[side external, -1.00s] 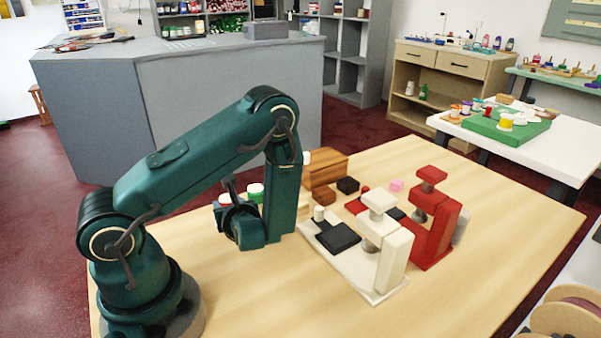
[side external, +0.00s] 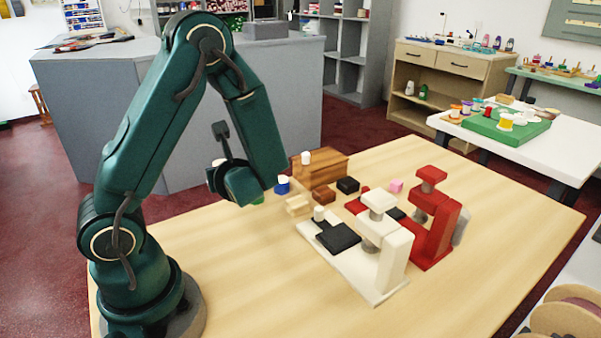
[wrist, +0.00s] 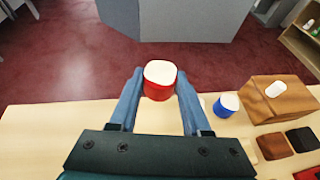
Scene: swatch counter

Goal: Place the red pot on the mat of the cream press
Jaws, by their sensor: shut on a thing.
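The red pot (wrist: 158,90), with a white lid, sits between the two fingers of my gripper (wrist: 157,82) in the wrist view. My gripper is shut on it and holds it above the table. In the side view my gripper (side external: 238,184) is left of the cream press and the pot is mostly hidden behind it. The cream press (side external: 392,255) stands on the table to the right, with its black mat (side external: 338,238) on the left part of its base. The mat looks bare; a small white knob (side external: 319,213) stands beside it.
A red press (side external: 438,218) stands right behind the cream one. The front of the table is clear.

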